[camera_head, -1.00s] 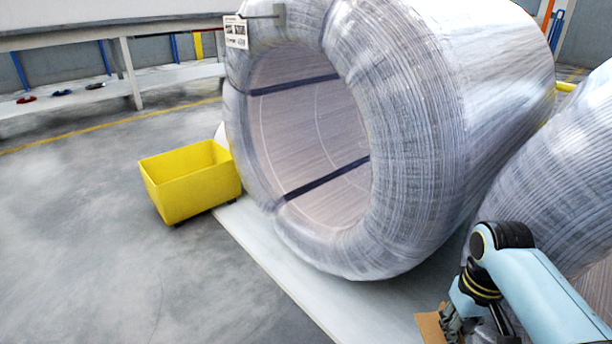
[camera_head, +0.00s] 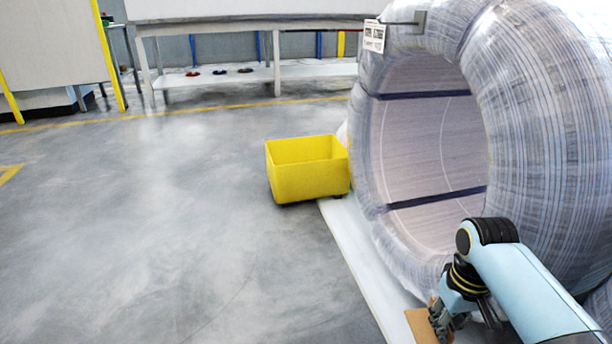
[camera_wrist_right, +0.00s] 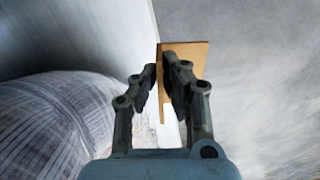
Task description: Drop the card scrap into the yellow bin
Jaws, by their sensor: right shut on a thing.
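The yellow bin (camera_head: 308,180) stands on the floor near the middle of the head view, beside the large wrapped coil, with its open top showing. My right gripper (camera_head: 436,316) is at the lower right of the head view, shut on the brown card scrap (camera_head: 420,326), well apart from the bin on its near right side. In the right wrist view the scrap (camera_wrist_right: 200,56) stands between the two fingers of the gripper (camera_wrist_right: 164,75) and sticks out past them. The fingers cover part of the scrap. My left gripper is in neither view.
The wrapped coil (camera_head: 535,110) fills the right side, on a pale base strip (camera_head: 365,265). A tag (camera_head: 374,36) hangs at its top. A bench with a low shelf (camera_head: 300,70) stands at the back. The grey floor (camera_head: 170,220) left of the bin is clear.

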